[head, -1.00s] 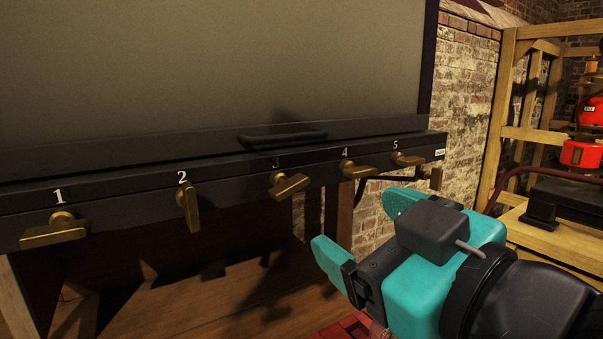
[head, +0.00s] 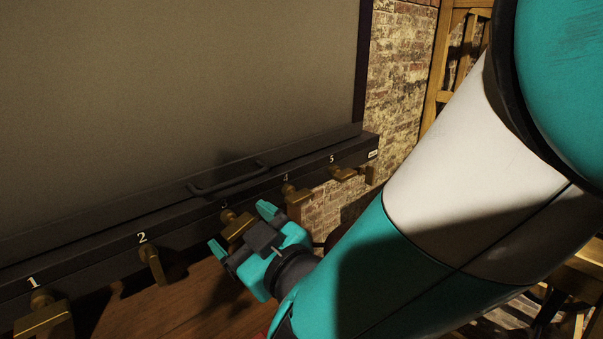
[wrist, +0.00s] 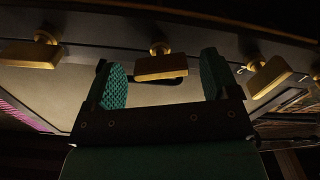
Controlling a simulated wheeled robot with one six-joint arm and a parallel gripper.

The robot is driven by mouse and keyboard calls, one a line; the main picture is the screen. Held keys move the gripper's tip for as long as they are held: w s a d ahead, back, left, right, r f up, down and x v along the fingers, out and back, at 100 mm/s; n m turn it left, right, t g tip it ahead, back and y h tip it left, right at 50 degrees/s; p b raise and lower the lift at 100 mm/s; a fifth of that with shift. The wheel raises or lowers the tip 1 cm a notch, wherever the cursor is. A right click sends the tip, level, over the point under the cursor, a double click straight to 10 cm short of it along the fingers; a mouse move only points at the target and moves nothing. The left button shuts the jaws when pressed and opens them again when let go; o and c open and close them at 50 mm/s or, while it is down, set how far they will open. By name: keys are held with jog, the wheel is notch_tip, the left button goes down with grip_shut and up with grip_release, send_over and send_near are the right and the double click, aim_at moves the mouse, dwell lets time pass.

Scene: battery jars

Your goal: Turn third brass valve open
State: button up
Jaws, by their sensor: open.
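The third brass valve (head: 238,226) is on the dark rail under the large panel, its number 3 dim above it. Its flat handle lies sideways along the rail. My gripper (head: 243,232) is open just in front of it, with one teal finger toward each side of the handle. In the wrist view the brass handle (wrist: 161,67) sits between the tips of my open gripper (wrist: 162,76), with a gap on both sides. I cannot tell how far the fingers reach around it in depth.
Valve 4 (head: 296,194) is close to my right finger, and valve 5 (head: 343,173) is beyond. A black handle bar (head: 228,178) juts out above valve 3.

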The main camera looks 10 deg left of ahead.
jog(key=shift+p+x, duration=0.4)
jog(key=shift+x, duration=0.5)
jog(key=c, duration=0.9)
jog(key=shift+n, duration=0.5)
jog(key=n, duration=0.6)
jog(key=shift+n+p, duration=0.3)
jog(key=n+p, duration=0.1)
jog(key=n, duration=0.5)
jog(key=shift+n, duration=0.5)
